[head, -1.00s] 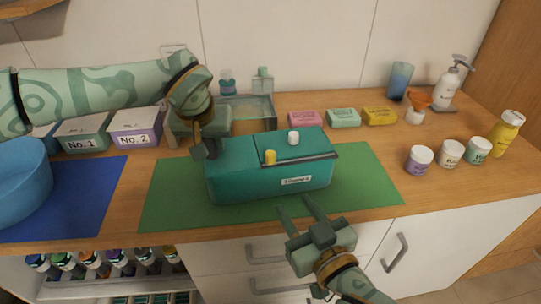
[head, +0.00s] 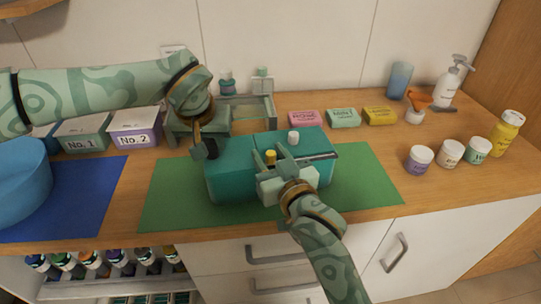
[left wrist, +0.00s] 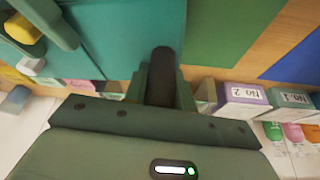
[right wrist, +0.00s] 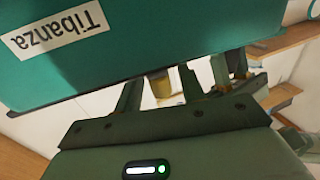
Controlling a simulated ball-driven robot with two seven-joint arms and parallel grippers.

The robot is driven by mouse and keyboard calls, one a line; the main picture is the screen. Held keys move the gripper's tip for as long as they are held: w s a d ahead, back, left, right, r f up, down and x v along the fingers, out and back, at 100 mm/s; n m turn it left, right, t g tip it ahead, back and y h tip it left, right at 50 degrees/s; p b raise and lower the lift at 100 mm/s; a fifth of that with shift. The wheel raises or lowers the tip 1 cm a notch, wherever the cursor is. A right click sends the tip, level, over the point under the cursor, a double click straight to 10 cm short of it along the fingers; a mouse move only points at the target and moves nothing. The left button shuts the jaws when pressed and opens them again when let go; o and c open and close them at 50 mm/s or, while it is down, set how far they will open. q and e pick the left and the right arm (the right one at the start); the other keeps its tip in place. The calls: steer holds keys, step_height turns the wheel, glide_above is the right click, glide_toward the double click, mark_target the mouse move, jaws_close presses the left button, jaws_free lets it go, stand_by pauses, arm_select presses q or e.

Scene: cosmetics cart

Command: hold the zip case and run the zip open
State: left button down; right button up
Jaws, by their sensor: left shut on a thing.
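The teal zip case (head: 232,178) lies on the green mat (head: 365,180). A yellow zip pull (head: 270,156) stands near its top front edge, and a white knob (head: 293,137) stands further right on the top. My left gripper (head: 204,145) is shut on the black tab (left wrist: 163,75) at the case's left end. My right gripper (head: 271,160) is over the case's front edge, its fingers apart on either side of the yellow pull, which also shows in the right wrist view (right wrist: 162,86). I cannot tell whether they touch it. The right hand hides the front label in the head view.
Boxes No. 1 (head: 82,135) and No. 2 (head: 135,128) and a blue bowl (head: 20,175) stand left. Several jars (head: 450,153) stand right. The mat's right part is clear.

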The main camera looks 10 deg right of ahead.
mark_target(326, 156)
jaws_close()
steer(key=d, duration=0.8)
steer(key=w+d, duration=0.1)
steer(key=d, duration=0.3)
steer(key=shift+d, duration=0.35)
jaws_free()
